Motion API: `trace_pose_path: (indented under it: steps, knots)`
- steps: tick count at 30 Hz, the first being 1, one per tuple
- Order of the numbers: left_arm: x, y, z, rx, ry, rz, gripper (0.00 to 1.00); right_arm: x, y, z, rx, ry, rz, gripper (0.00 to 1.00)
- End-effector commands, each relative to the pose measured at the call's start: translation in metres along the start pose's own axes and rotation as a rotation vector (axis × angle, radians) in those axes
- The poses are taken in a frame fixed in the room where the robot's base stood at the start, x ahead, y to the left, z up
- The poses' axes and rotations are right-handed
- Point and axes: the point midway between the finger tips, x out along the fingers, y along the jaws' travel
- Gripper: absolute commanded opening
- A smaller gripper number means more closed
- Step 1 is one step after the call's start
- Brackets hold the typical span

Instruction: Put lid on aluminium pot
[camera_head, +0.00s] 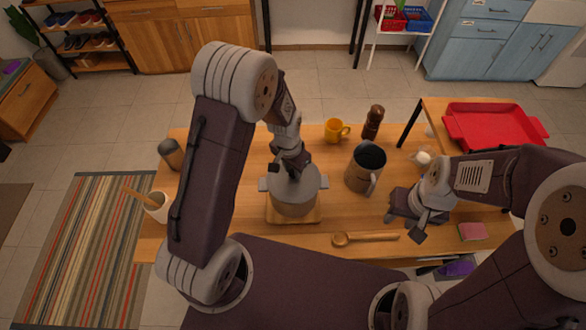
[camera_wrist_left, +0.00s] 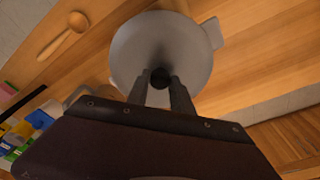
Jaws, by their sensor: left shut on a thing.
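The grey aluminium pot (camera_head: 294,207) stands on a wooden board in the middle of the table, with a handle on each side. The round grey lid (camera_wrist_left: 150,40) is over the pot's mouth, and a pot handle (camera_wrist_left: 213,32) shows beside its edge in the left wrist view. I cannot tell whether the lid rests on the rim or is just above it. My left gripper (camera_head: 295,172) is shut on the lid's dark knob (camera_wrist_left: 160,77) from above. My right gripper (camera_head: 405,226) is open and empty over the table's right part.
A tall metal mug (camera_head: 364,170) stands right of the pot, with a yellow cup (camera_head: 335,131) and a brown grinder (camera_head: 373,122) behind. A wooden spoon (camera_head: 368,238) lies in front. A red tray (camera_head: 492,125) is at the right, a utensil holder (camera_head: 157,207) at the left.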

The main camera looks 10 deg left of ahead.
Motion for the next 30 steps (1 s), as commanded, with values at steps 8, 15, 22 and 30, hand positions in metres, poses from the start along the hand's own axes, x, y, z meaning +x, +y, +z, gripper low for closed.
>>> trace_pose_path:
  steps: [8,15,22,30]
  knots:
    - [0.0082,-0.0008,0.0018,-0.001,0.000,0.000,0.00,0.0067,0.0001,0.0007,0.000,0.000,0.000,0.38]
    - [0.0075,-0.0008,0.0017,-0.001,0.000,0.000,0.47,0.0060,0.0001,0.0006,0.000,0.000,0.000,0.38]
    - [0.0075,-0.0007,0.0018,-0.001,0.000,0.000,0.53,0.0060,0.0001,0.0006,0.000,0.000,0.000,0.38]
    - [0.0076,-0.0007,0.0019,0.000,-0.001,0.000,0.75,0.0060,0.0001,0.0006,0.000,0.000,0.000,0.38]
